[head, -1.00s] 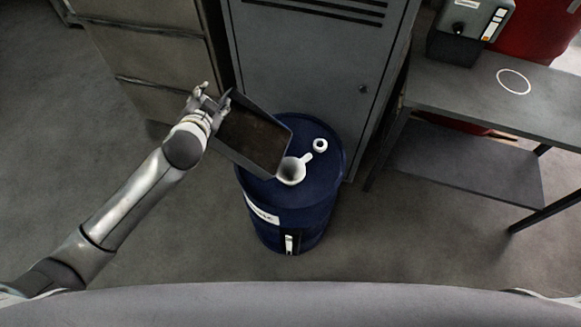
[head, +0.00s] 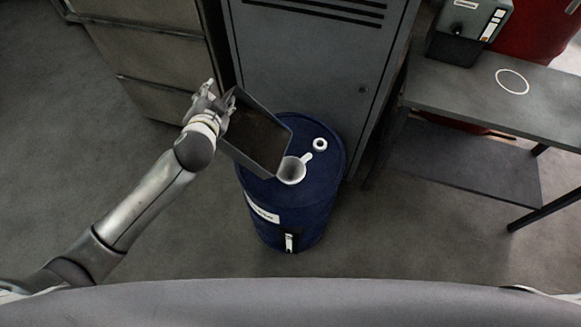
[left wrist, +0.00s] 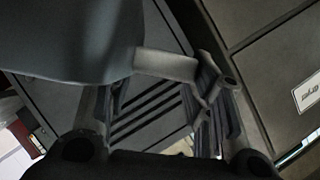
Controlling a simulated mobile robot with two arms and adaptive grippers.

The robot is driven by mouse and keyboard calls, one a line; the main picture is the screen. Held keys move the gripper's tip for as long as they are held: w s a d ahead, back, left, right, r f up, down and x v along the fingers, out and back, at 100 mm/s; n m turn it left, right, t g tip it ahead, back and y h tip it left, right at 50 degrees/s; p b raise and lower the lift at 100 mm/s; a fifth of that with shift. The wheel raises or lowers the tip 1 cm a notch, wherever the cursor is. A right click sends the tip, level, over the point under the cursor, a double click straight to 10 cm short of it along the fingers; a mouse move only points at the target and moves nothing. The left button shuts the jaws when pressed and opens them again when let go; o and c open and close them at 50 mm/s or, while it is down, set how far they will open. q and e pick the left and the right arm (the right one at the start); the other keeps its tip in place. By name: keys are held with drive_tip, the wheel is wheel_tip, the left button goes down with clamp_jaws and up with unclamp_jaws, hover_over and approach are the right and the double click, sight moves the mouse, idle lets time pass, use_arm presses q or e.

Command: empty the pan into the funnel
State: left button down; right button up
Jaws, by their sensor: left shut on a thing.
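The pan (head: 257,135) is a dark rectangular tray with a brownish inside, tilted with its lower right corner close to the white funnel (head: 291,171). The funnel stands on top of the blue drum (head: 325,185). My left gripper (head: 219,106) is shut on the pan's left edge and holds it above the drum. In the left wrist view the pan's grey underside (left wrist: 70,40) fills the upper left, with a light tab between the fingers. I cannot tell whether the pan's corner touches the funnel. My right gripper is not in view.
A white ring-shaped cap (head: 320,145) lies on the drum behind the funnel. A grey locker (head: 310,65) stands right behind the drum, drawers (head: 150,55) at the left. A workbench (head: 480,95) with a dark box (head: 465,35) is at the right.

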use_arm(q)
drive_tip(key=shift+d+r, duration=0.1)
drive_tip(key=shift+r, duration=0.05)
drive_tip(key=shift+s+d+r+m+y+p, duration=0.2)
drive_tip(key=shift+d+r+p, duration=0.1)
drive_tip(key=shift+d+r, duration=0.1)
drive_tip(key=shift+s+d+r+m+y+p, duration=0.1)
drive_tip(key=shift+d+r+m+p, duration=0.15)
drive_tip(key=shift+d+r, duration=0.1)
idle(0.3)
drive_tip(key=shift+s+d+r+m+t+y+p, duration=0.15)
drive_tip(key=shift+d+r+m+t+p, duration=0.05)
drive_tip(key=shift+d+r, duration=0.2)
drive_tip(key=shift+s+d+r+m+t+y+p, duration=0.1)
drive_tip(key=shift+d+r+m+t+y+p, duration=0.15)
drive_tip(key=shift+d, duration=0.25)
drive_tip(key=shift+s+d+r+m, duration=0.15)
drive_tip(key=shift+d+r, duration=0.2)
drive_tip(key=shift+d, duration=0.15)
drive_tip(key=shift+s+d+r+m, duration=0.15)
drive_tip(key=shift+d+r, duration=0.2)
drive_tip(key=shift+d, duration=0.1)
